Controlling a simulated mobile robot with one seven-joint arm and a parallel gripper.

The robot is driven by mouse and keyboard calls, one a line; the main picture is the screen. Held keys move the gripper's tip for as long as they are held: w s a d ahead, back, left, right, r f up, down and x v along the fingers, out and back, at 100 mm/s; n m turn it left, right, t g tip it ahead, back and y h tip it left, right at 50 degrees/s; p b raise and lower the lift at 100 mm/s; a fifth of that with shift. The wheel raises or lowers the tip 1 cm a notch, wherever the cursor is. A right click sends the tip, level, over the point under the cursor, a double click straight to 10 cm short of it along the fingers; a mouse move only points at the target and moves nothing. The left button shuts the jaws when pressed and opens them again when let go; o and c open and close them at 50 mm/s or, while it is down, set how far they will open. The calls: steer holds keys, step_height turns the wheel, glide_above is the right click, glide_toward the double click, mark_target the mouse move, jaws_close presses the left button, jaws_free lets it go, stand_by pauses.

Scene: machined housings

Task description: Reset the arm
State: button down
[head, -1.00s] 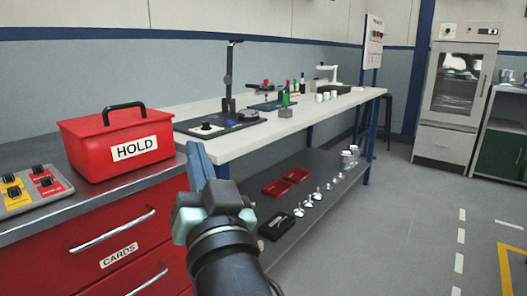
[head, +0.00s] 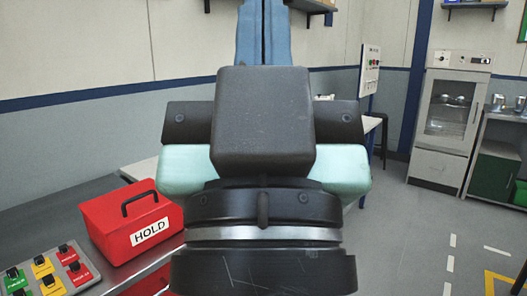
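My gripper (head: 263,28) is raised large in the middle of the head view, close to the camera. Its two blue fingers point up, side by side with only a thin dark line between them, so it looks shut. Nothing shows between the fingers; their tips run to the top edge of the picture. The gripper's dark body and pale green sides hide most of the white workbench behind.
A red HOLD box (head: 128,222) stands on the grey counter at lower left, beside a panel (head: 55,278) of coloured switches. A glass-fronted cabinet (head: 447,115) stands at the right. The floor (head: 415,235) at right is clear.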

step_height(320, 180, up, 16)
steer(key=p, duration=1.4)
steer(key=shift+r, duration=0.2)
steer(key=c, duration=1.5)
jaws_free()
steer(key=shift+c, duration=0.2)
